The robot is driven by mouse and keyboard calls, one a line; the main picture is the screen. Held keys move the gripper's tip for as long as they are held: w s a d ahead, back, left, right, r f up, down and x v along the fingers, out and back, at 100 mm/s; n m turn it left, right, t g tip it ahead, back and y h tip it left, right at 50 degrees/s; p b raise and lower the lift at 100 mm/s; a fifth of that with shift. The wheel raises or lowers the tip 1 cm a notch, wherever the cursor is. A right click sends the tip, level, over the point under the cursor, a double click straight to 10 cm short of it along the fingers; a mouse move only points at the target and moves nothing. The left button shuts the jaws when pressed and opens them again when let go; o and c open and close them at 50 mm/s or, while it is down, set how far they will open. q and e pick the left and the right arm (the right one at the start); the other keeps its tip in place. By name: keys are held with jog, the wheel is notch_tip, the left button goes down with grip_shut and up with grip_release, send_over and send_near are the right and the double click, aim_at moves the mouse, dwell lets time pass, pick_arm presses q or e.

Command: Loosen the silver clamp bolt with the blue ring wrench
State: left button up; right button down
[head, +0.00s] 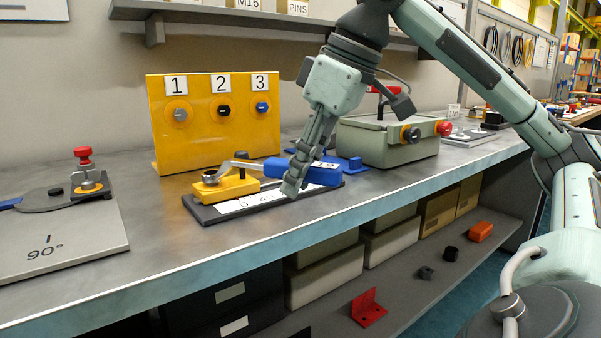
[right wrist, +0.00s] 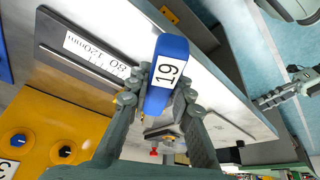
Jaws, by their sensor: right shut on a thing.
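The blue ring wrench (head: 318,176), labelled 19 on its blue handle, lies nearly level above a dark scale plate (head: 210,216). Its silver shank (head: 240,164) reaches left to the top of a yellow clamp block (head: 237,187). The clamp bolt is too small to make out there, and I cannot tell whether the ring sits around it. My right gripper (head: 293,184) is shut on the blue handle from above. The right wrist view shows the handle (right wrist: 168,72) between my fingers (right wrist: 160,100). My left gripper does not show in the head view.
A yellow panel (head: 195,148) with bolts numbered 1, 2 and 3 stands behind. A green-grey box (head: 385,145) with knobs is to the right. A plate marked 90° (head: 70,245) with a red-knobbed clamp (head: 86,170) is at left. The bench front edge (head: 200,268) is close.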

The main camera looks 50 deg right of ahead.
jog(key=shift+r, duration=0.15)
notch_tip(320, 180, up, 6)
jog(key=p, duration=0.6)
jog(key=shift+w, duration=0.1)
dwell(0.4)
